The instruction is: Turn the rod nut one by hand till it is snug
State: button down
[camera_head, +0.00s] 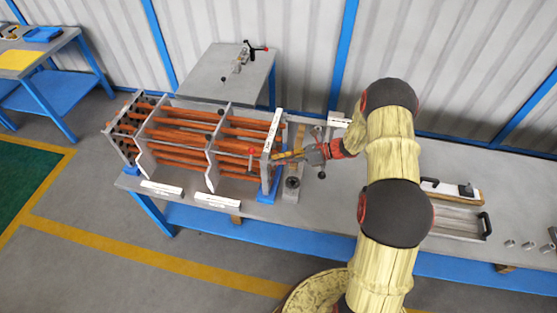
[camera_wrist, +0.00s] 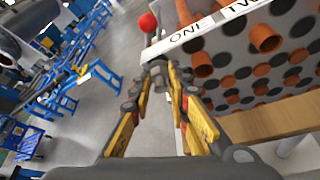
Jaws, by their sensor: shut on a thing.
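The shell (camera_head: 205,140) is an open frame of plates with orange tubes, lying on the bench. Its end plate (camera_wrist: 285,50) has orange tube ends and dark holes in the wrist view, with a white strip (camera_wrist: 200,36) reading "ONE" and "TW…" along its edge. My gripper (camera_head: 274,160) reaches that end from the right. In the wrist view my gripper (camera_wrist: 160,74) has its yellow fingers closed in on rod nut one (camera_wrist: 157,68), a small grey part beside the "ONE" label. The fingertips hide most of the nut; its thread and seating cannot be seen.
A red ball (camera_wrist: 148,22) on a thin stem stands just beyond the fingertips. A dark round fitting (camera_head: 292,183) sits on the bench near the plate. A tray (camera_head: 450,220) and several small metal parts lie to the right. A small table (camera_head: 205,75) stands behind.

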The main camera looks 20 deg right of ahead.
dwell(0.5)
jog(key=c, duration=1.8)
grip_release()
jog(key=shift+d, duration=0.2)
jog(key=shift+c, duration=0.2)
jog(key=shift+o, duration=0.8)
jog(key=shift+a, duration=0.1)
jog(key=v, duration=1.2)
